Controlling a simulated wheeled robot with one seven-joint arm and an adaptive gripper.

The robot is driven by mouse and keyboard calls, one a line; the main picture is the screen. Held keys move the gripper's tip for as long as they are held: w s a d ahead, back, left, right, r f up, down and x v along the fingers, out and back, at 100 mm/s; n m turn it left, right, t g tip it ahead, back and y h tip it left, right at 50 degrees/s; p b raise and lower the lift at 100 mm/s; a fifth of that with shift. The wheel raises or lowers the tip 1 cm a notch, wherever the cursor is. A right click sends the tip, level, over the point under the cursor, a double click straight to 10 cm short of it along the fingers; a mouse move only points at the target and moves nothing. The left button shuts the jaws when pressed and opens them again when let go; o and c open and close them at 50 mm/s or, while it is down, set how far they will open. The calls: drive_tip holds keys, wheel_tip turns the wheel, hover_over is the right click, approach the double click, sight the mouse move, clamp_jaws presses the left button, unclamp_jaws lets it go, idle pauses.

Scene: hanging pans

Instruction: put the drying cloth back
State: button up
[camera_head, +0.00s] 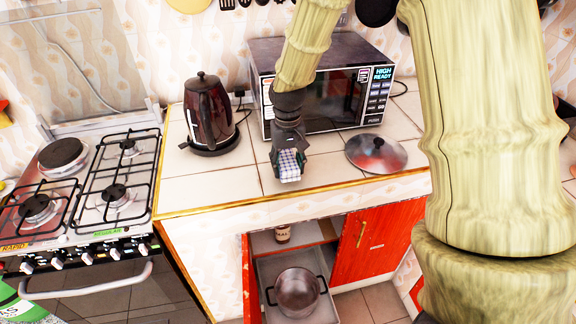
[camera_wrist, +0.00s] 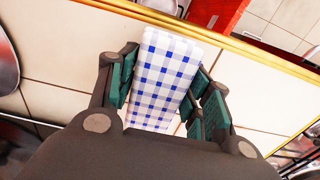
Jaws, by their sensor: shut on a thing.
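The drying cloth (camera_head: 289,168) is a folded, blue and white checked block. In the head view it is at the end of my gripper (camera_head: 289,160), over the tiled counter near its front edge. In the wrist view the cloth (camera_wrist: 162,80) lies between the green finger pads of my gripper (camera_wrist: 165,88), and its far end reaches toward the counter's gold edge. The gripper is shut on the cloth. I cannot tell whether the cloth touches the counter.
A dark kettle (camera_head: 208,112) stands left of my gripper, a microwave (camera_head: 335,95) behind it and a pan lid (camera_head: 376,154) to its right. The gas stove (camera_head: 90,190) is at left. Below, an open cupboard with a red door (camera_head: 372,235) holds a pot (camera_head: 297,292).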

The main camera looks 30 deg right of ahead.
sight(288, 156)
drive_tip(key=shift+w+d+f, duration=0.15)
drive_tip(key=shift+w+d, duration=0.4)
drive_tip(key=shift+w, duration=0.35)
drive_tip(key=shift+f+p, duration=0.6)
drive_tip(key=shift+f, duration=1.1)
drive_tip(key=shift+f, duration=0.15)
drive_tip(key=o, duration=1)
wheel_tip(288, 156, up, 12)
drive_tip(key=shift+r+b, duration=0.2)
drive_tip(key=shift+b, duration=0.85)
